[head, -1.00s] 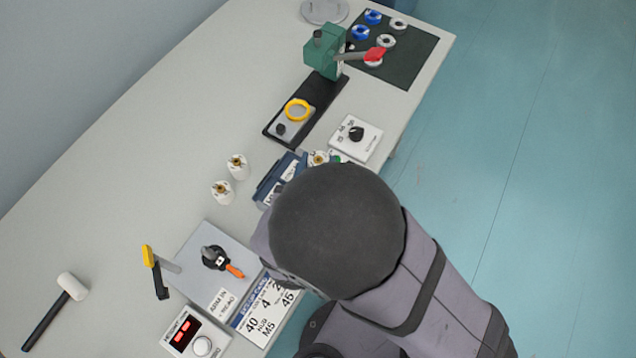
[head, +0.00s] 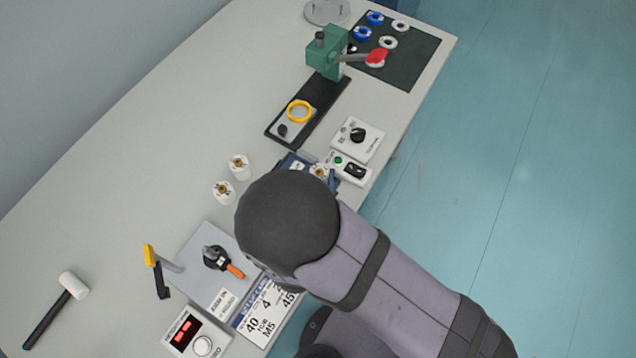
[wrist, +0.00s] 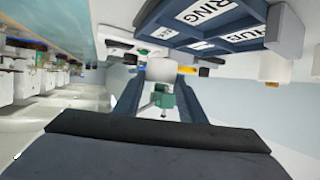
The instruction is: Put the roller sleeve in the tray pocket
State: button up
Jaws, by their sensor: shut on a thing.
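My gripper (wrist: 160,82) shows in the wrist view with its two dark blue fingers on either side of a pale, rounded piece. It is shut on this piece, which looks like the roller sleeve (wrist: 160,68). The blue tray (wrist: 228,22) with RING and HUB labels is at the top right of the wrist view, apart from the held piece. The tray pocket for the sleeve cannot be made out.
Two white cylinders with brass tops (head: 231,180) stand left of the tray. A green press (head: 325,55) is behind it, and a dial box (head: 357,138) and switch box (head: 350,169) are to its right. A grey plate with an orange-handled tool (head: 222,262) lies in front. The left bench is mostly clear.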

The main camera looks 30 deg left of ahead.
jog(key=shift+f, duration=2.05)
jog(key=shift+f, duration=0.1)
jog(key=shift+f, duration=0.1)
jog(key=o, duration=1.1)
jog(key=shift+o, duration=0.2)
